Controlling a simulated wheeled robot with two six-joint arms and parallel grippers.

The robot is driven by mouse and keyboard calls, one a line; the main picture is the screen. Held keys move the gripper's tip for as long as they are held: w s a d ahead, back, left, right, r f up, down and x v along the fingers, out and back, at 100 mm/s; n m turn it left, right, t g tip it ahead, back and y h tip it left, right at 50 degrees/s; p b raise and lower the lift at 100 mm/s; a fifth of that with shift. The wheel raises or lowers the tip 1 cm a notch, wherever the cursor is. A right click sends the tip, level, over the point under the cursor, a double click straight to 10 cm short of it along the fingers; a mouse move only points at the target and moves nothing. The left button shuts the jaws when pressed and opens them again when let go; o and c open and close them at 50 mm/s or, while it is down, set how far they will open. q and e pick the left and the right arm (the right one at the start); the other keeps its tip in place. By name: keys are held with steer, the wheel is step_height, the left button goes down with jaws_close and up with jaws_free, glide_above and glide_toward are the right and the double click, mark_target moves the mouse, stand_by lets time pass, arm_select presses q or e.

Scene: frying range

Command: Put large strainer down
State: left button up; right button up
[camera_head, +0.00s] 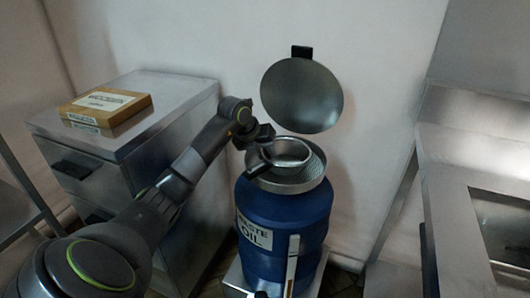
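The large strainer (288,152), a round metal bowl with a dark handle (258,171) toward the lower left, sits at the top of a blue waste oil drum (285,215). It is inside or just over a wide perforated metal basin (314,178) on the drum; the contact is too small to tell. My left gripper (266,142) is at the strainer's upper left side, close to the rim. Its fingers are dark and small, so whether they hold the strainer is unclear. My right gripper is not in view.
A round metal lid (302,96) stands upright behind the drum. A metal drawer cabinet (150,125) at left carries a cardboard box (106,107). A white stick-like item (292,262) stands before the drum. A steel counter (480,215) is at right.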

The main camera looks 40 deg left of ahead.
arm_select(q)
steer(key=shift+r, duration=0.15)
